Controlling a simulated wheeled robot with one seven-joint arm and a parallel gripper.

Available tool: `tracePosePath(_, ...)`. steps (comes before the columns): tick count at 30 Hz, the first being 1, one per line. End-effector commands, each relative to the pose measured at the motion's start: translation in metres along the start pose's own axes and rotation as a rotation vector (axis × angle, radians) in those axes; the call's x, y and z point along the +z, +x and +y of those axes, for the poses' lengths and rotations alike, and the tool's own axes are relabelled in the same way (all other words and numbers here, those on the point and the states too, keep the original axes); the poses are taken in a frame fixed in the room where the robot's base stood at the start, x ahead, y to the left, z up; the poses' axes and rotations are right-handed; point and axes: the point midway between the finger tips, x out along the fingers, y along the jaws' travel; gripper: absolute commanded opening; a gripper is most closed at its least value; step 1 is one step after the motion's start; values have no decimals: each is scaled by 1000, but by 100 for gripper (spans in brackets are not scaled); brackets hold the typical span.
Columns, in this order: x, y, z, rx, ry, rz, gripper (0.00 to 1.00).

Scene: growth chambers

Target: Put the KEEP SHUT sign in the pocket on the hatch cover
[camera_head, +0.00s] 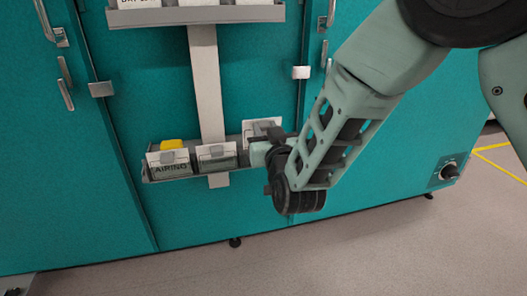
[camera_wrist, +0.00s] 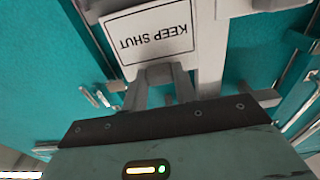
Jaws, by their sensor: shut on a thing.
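The KEEP SHUT sign (camera_wrist: 150,38) is a white card with black lettering and a black border, upside down in the wrist view. My gripper (camera_wrist: 160,80) is shut on the sign's grey tab, with one finger on each side. In the head view my gripper (camera_head: 272,145) is at the right end of the lower rack tray (camera_head: 187,176), beside a white card with a grey tab (camera_head: 262,127). Its lettering cannot be read there. Whether the sign touches the tray cannot be told. I cannot make out the hatch cover's pocket in either view.
An AIRING sign (camera_head: 170,167), another card (camera_head: 216,158) and a yellow object (camera_head: 172,146) are in the lower tray. A grey post (camera_head: 207,85) joins it to an upper tray (camera_head: 195,15) with cards. Teal doors with handles (camera_head: 65,94) surround the rack. Floor below is clear.

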Motion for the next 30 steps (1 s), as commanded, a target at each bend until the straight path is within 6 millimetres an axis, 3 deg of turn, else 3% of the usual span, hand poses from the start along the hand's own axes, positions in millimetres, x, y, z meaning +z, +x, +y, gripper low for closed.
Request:
tracePosePath(5, 0, -4, 0, 0, 0, -1, 4)
tracePosePath(30, 1, -68, 0, -1, 1, 0, 4)
